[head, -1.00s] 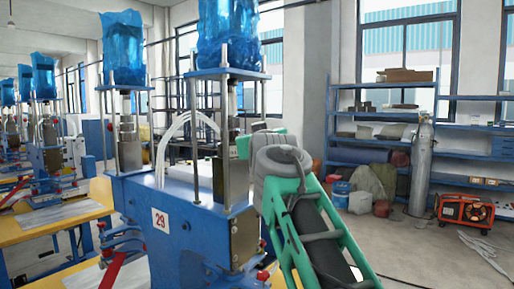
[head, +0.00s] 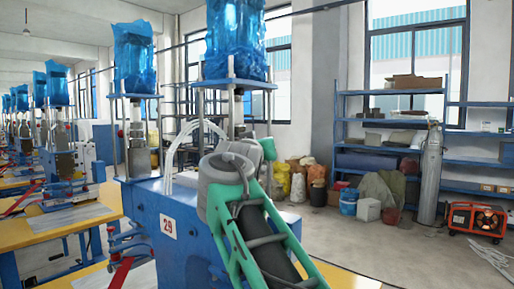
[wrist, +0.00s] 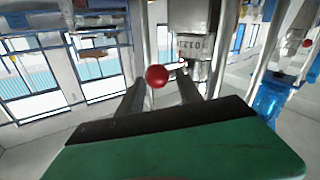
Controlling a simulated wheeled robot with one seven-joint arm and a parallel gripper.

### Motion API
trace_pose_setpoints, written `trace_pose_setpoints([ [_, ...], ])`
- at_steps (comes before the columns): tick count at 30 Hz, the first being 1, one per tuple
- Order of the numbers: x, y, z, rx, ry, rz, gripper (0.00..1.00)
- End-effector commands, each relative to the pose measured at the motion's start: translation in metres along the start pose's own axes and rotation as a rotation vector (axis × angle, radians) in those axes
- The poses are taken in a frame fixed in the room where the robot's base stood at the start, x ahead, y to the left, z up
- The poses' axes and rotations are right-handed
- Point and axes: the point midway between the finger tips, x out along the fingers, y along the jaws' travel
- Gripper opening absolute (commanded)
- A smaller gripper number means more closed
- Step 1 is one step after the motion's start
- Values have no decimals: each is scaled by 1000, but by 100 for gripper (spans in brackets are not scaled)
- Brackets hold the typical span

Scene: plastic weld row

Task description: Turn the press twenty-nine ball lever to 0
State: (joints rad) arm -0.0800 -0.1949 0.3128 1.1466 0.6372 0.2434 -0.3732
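The blue press with a white plate reading 29 (head: 168,227) stands in the middle of the head view. In the wrist view a red ball (wrist: 157,76), on the end of a thin metal rod, shows between the two dark fingers of my gripper (wrist: 160,88). The fingers are apart, with a gap around the ball; I cannot tell how far beyond the fingertips it lies. A silver block with a row of marks (wrist: 191,45) is just behind the rod. The marks are too small to read. In the head view my green and grey arm hides the gripper and the ball lever.
Metal posts (wrist: 226,45) of the press stand close to the gripper's right in the wrist view. Yellow tables with other presses (head: 75,165) line the left. Blue shelves (head: 385,90), a gas cylinder (head: 431,175) and an orange machine (head: 477,219) stand right, beyond open floor.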

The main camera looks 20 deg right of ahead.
Motion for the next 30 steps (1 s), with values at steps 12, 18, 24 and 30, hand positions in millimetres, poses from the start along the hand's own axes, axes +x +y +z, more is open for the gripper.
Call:
trace_pose_setpoints([
  [12,-1,-1,2,0,-4,0,56],
  [18,-32,-2,4,2,-1,-4,56],
  [24,-68,-2,2,1,-2,-3,56],
  [30,-77,-1,2,0,-4,1,56],
])
